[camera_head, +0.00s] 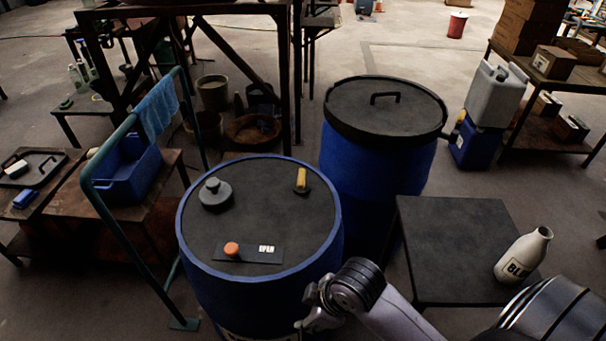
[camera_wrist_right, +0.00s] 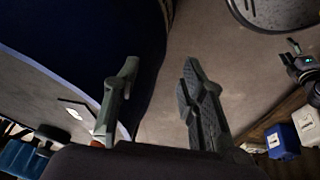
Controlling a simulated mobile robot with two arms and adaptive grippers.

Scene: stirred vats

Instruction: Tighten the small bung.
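The blue drum (camera_head: 255,300) has a dark lid with two fittings. A small fitting with an upright yellow handle (camera_head: 301,179) sits at the lid's back right; it appears to be the small bung. A larger grey round bung (camera_head: 215,195) sits at back left. A dark plate (camera_head: 267,254) with an orange knob (camera_head: 232,249) and white lettering lies near the front. My right gripper (camera_head: 309,318) is beside the drum's front right edge, apart from the yellow handle. In the wrist view its fingers (camera_wrist_right: 160,72) are spread and empty. My left gripper is out of view.
A second blue drum with a handled black lid (camera_head: 385,108) stands behind. A dark table (camera_head: 450,235) with a white bottle (camera_head: 524,255) stands right. A green rail (camera_head: 125,235) with a blue cloth (camera_head: 157,108) stands left of the near drum.

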